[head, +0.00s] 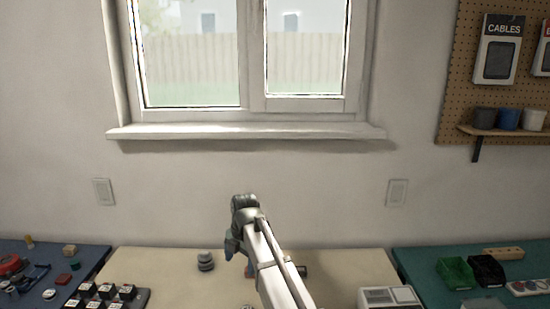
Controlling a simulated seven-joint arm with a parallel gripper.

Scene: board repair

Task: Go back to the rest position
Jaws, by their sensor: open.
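My arm reaches up from the bottom of the head view, and its grey end joint stands in front of the wall below the window. My gripper (239,261) hangs down from that joint on the left side of the arm, over the cream bench (168,264). It is small and partly hidden by my own white arm link. It looks open, and nothing shows between its fingers.
A dark round stacked part (205,261) stands left of my gripper. Blue (40,255) and green (430,295) side surfaces hold small parts and bins.

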